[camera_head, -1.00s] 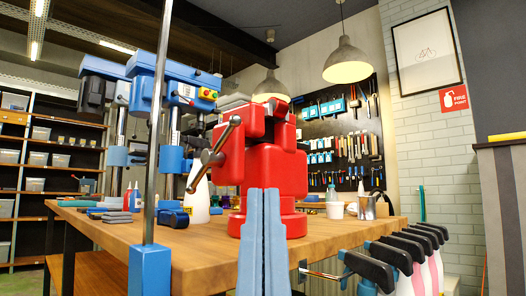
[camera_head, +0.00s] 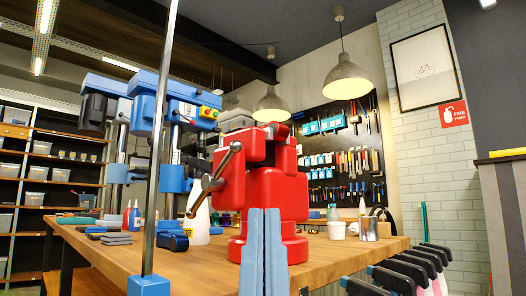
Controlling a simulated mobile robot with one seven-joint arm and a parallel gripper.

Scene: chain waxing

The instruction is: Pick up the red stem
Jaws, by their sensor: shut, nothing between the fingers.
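I cannot make out a separate red stem. The large red object is a bench vise (camera_head: 277,190) with a dark metal handle, standing on the wooden workbench (camera_head: 208,262). My gripper (camera_head: 264,212) shows as two blue-grey fingers pressed together, pointing up at the bottom middle. It is shut and empty. The fingers overlap the front of the vise in the picture and hide part of its base. I cannot tell whether they touch it.
Blue drill presses (camera_head: 177,130) stand to the left, behind a metal pole (camera_head: 158,150). A white bottle (camera_head: 197,220), small tools, a white cup (camera_head: 336,229) and a metal can (camera_head: 369,229) stand on the bench. Several black-handled items (camera_head: 425,262) line the lower right.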

